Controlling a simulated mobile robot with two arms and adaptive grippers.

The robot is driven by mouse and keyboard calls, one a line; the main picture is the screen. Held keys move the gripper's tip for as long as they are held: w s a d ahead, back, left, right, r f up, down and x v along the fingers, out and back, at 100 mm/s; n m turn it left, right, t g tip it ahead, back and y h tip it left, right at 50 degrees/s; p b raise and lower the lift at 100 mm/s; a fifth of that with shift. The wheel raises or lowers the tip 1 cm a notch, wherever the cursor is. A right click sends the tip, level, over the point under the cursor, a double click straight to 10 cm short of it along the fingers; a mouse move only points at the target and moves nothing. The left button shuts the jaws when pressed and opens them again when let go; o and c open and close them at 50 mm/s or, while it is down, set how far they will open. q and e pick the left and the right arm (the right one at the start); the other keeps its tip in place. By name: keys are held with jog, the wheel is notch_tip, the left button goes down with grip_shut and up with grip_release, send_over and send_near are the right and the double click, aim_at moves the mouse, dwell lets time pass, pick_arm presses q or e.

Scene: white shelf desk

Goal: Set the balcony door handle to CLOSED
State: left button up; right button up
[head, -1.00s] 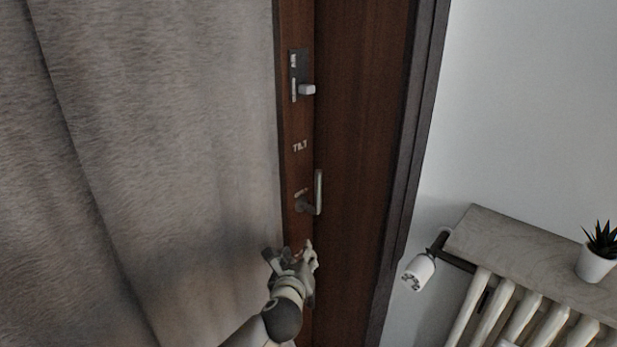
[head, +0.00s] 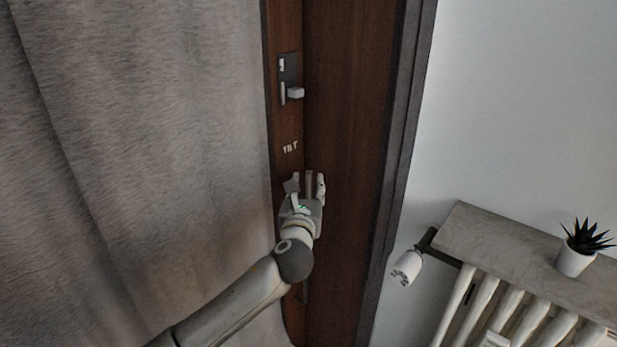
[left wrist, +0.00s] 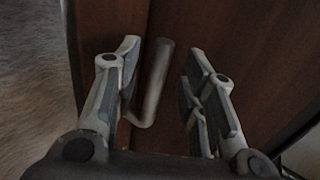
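The balcony door handle (head: 309,182) is a grey metal lever on the dark brown door frame (head: 345,120). Its tip points up between the fingers of my left gripper (head: 307,183) in the head view; its lower part and pivot are hidden by the gripper. In the left wrist view the handle (left wrist: 154,88) stands nearly upright, leaning slightly, between the two open fingers (left wrist: 160,80), closer to the left one. No clear grip on it shows. The word TILT (head: 290,147) is marked above the handle. My right gripper is not in view.
A small latch plate with a pale knob (head: 295,92) sits higher on the frame. A grey curtain (head: 140,140) hangs at the left. At the right are a radiator with a valve (head: 407,266), a shelf (head: 510,250) and a potted plant (head: 576,260).

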aim_at(308, 182)
pick_arm(q)
jog(key=shift+w, duration=1.7)
jog(key=shift+d, duration=0.1)
grip_shut()
